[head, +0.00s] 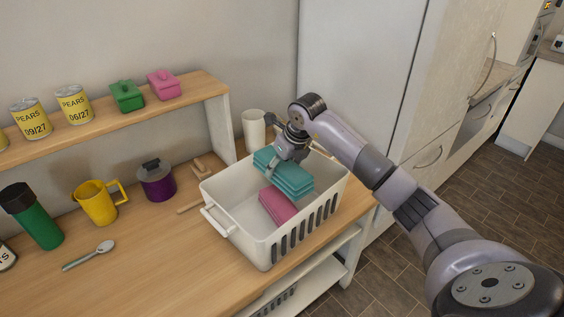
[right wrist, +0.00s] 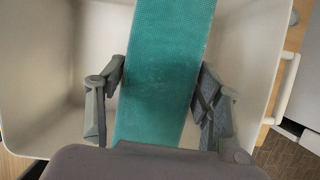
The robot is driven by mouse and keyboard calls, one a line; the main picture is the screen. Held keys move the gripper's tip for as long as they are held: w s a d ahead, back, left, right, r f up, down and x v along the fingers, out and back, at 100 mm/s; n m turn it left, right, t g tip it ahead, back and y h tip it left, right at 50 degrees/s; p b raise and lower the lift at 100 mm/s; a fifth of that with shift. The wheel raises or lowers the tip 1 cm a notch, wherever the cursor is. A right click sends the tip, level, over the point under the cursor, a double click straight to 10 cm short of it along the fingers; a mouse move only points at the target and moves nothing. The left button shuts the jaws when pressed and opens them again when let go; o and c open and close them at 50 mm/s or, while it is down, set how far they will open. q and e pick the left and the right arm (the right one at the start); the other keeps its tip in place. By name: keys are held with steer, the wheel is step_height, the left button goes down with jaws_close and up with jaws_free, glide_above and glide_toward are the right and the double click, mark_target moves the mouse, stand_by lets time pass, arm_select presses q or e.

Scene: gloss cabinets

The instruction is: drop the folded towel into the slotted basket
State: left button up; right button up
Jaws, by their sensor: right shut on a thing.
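The slotted basket (head: 222,190) is white and stands at the right end of the wooden counter. A teal folded towel (head: 292,183) is in my right gripper (head: 281,166), at the back right part of the basket's opening. I cannot tell whether it touches the basket. In the right wrist view the teal towel (right wrist: 165,75) lies between the two fingers of the gripper (right wrist: 163,100), with the basket's pale walls (right wrist: 40,70) around it. A pink folded towel (head: 277,206) lies inside the basket. My left gripper is not in view.
A white cup (head: 253,128) stands behind the basket. A purple pot (head: 156,182), yellow mug (head: 97,203), green flask (head: 35,218) and spoon (head: 88,256) are to the left.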

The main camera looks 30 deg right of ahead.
steer(key=shift+f, duration=0.35)
steer(key=shift+r, duration=0.1)
steer(key=o, duration=1.3)
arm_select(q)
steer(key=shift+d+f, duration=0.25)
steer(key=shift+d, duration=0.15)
arm_select(e)
steer(key=shift+o, duration=0.2)
steer(key=v, duration=1.2)
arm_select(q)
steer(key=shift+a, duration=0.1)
arm_select(e)
steer(key=shift+s, duration=0.1)
